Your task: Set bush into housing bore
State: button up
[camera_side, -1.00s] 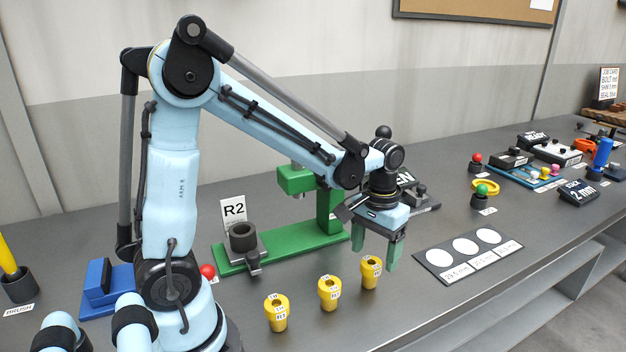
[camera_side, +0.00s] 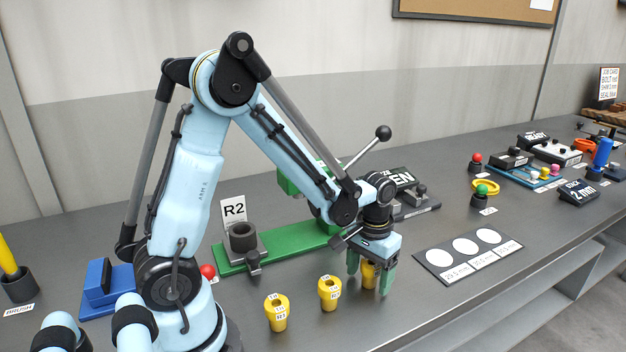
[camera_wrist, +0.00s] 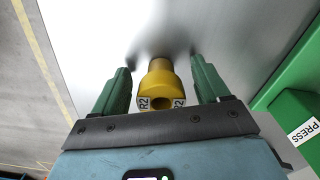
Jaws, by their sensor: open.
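Three yellow flanged bushes stand in a row on the bench: a left one (camera_side: 277,312), a middle one (camera_side: 330,293) and a right one (camera_side: 369,274). My gripper (camera_side: 369,283) is lowered over the right bush, with one green finger on either side of it. In the wrist view this bush (camera_wrist: 160,80) sits between the open fingers, with a gap on both sides, and its labels read R2. The dark round housing (camera_side: 243,237) with an open bore stands on the green press base (camera_side: 290,246), beside an R2 sign (camera_side: 234,210).
The green press with its ball-ended lever (camera_side: 383,133) stands behind my arm and is partly hidden. A dark board with three white circles (camera_side: 467,254) lies to the right. A red ball (camera_side: 208,271) and a blue block (camera_side: 100,280) are at the left.

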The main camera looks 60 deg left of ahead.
jog(key=c, duration=1.2)
jog(key=shift+c, duration=0.2)
jog(key=shift+r, duration=0.1)
